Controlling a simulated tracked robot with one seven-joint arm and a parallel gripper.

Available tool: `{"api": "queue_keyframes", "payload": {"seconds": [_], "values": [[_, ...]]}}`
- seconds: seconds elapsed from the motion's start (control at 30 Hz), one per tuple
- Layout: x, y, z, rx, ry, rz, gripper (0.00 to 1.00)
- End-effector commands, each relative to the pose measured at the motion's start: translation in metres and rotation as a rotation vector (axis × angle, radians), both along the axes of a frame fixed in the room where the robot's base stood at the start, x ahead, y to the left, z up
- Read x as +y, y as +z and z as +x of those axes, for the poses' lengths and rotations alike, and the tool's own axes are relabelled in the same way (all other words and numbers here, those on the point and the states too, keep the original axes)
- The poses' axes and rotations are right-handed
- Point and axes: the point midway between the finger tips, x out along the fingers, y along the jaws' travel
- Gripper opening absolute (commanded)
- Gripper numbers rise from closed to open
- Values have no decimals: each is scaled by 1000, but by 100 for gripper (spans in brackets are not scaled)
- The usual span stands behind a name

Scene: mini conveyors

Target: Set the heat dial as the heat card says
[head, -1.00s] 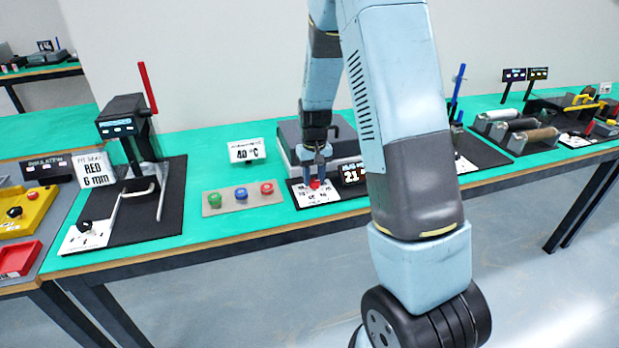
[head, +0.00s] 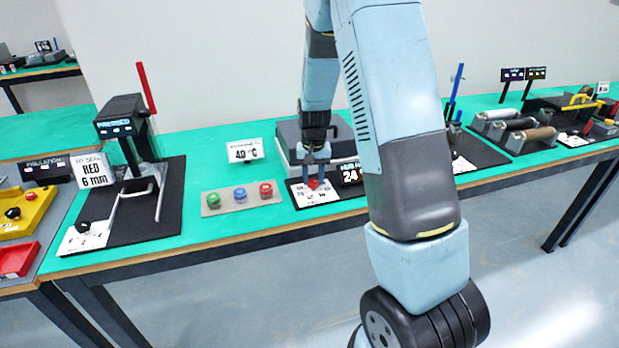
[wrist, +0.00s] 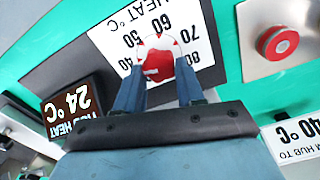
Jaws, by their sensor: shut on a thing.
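The heat dial is a red knob (wrist: 158,62) with a white mark, on a white scale plate (wrist: 200,57) printed with numbers from about 30 to 80. In the head view the red dial (head: 313,184) shows under my gripper (head: 314,160). My gripper (wrist: 160,85) is shut on the dial, a finger at each side. The heat card (head: 245,151) stands behind and reads 40 °C; it also shows in the wrist view (wrist: 300,138). The black heat display (wrist: 72,104) reads 24 °C. The dial's exact pointing is hard to tell.
Left of the dial, a grey plate (head: 212,207) holds green, blue and red buttons. A press (head: 125,130) with a red lever stands further left. A grey machine (head: 345,134) is behind the dial. Rollers (head: 515,125) stand to the right.

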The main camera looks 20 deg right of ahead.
Motion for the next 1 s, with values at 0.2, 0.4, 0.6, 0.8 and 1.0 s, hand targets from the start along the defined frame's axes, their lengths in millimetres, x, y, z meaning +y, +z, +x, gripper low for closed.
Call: {"api": "queue_keyframes", "payload": {"seconds": [0.2, 0.4, 0.6, 0.8, 1.0], "values": [[1, -1, -3, 7, 1, 1, 53], [1, -1, -1, 4, 1, 0, 64], [1, 2, -1, 1, 2, 0, 64], [1, 24, 0, -2, 2, 0, 64], [1, 64, 0, -2, 2, 1, 64]]}}
